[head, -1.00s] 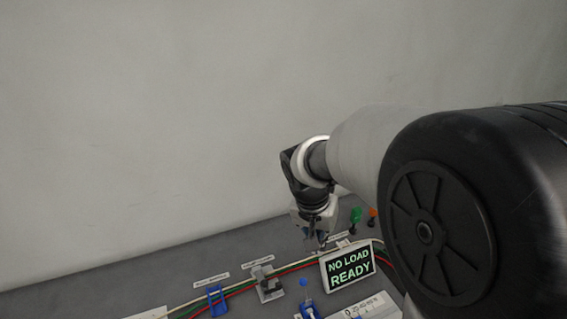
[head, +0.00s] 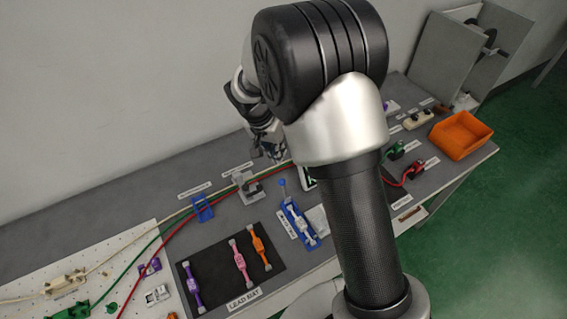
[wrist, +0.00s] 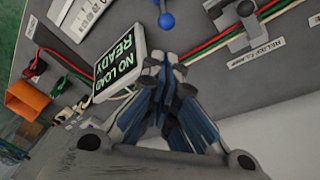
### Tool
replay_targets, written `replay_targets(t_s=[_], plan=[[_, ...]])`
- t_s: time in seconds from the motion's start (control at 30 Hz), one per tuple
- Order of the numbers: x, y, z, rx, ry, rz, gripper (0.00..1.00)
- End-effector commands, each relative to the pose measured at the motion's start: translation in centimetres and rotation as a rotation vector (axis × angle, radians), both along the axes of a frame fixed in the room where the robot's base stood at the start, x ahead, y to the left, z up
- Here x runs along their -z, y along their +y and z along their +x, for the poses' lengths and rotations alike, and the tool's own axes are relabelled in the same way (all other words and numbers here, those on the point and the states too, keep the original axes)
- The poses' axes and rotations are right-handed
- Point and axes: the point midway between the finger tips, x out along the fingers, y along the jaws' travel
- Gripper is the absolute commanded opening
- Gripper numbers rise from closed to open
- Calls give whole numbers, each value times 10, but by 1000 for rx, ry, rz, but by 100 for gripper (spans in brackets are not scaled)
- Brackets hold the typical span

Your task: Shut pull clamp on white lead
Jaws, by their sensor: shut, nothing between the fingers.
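The white lead (head: 100,268) runs along the back of the bench beside a green and a red lead; part of it shows in the wrist view (wrist: 284,10). A grey clamp fixture (head: 246,186) stands over the leads, with a label beside it; it also shows in the wrist view (wrist: 238,38). A blue frame (head: 203,208) straddles the leads to its left. I cannot read which one is the pull clamp. My gripper (head: 270,150) is above the back of the bench, right of the grey fixture. In the wrist view its fingers (wrist: 165,75) are together and empty.
A blue ball-topped lever (head: 282,184) rises from a blue fixture (head: 297,222). A NO LOAD READY display (wrist: 120,62) is close to my fingers. A dark lead mat (head: 215,275) holds three coloured pieces. An orange bin (head: 461,134) stands at the right. A wall backs the bench.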

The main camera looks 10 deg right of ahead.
Motion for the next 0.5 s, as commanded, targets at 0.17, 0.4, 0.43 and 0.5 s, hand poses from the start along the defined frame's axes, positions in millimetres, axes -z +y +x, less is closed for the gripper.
replay_targets(t_s=[0.17, 0.4, 0.43, 0.5], plan=[[28, -7, 1, 1, 5, -1, 0], [70, -19, 4, 0, 4, -1, 0], [74, -20, 5, 0, 3, -1, 0], [82, -22, 6, 1, 3, -1, 0]])
